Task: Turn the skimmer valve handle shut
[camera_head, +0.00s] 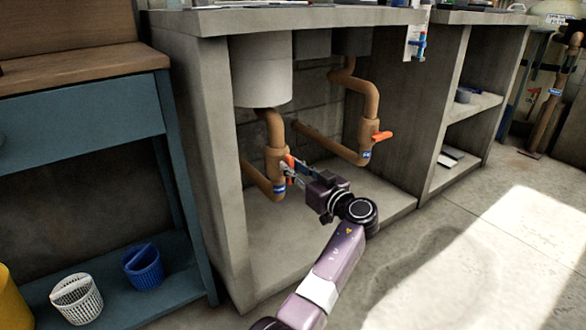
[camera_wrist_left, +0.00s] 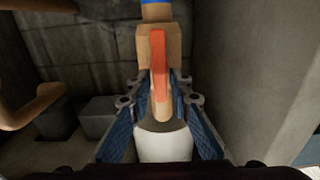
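An orange-red valve handle (camera_head: 290,161) is on the left brown pipe (camera_head: 274,160) under the counter. In the left wrist view the handle (camera_wrist_left: 158,62) stands lengthwise along the pipe. My left gripper (camera_head: 291,172) is at this handle. Its two blue-padded fingers (camera_wrist_left: 157,88) are apart, one on each side of the handle, with gaps visible between pads and handle. A second orange handle (camera_head: 382,136) sticks out sideways from the right pipe (camera_head: 365,145). Both pipes carry blue labels that are too small to read. My right gripper is in neither view.
A white cylinder (camera_head: 262,75) hangs above the left pipe. The concrete side wall (camera_head: 205,130) stands to the left and a divider (camera_head: 420,110) to the right. A blue bench (camera_head: 85,125) with baskets is at far left. The floor (camera_head: 470,255) at right is clear.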

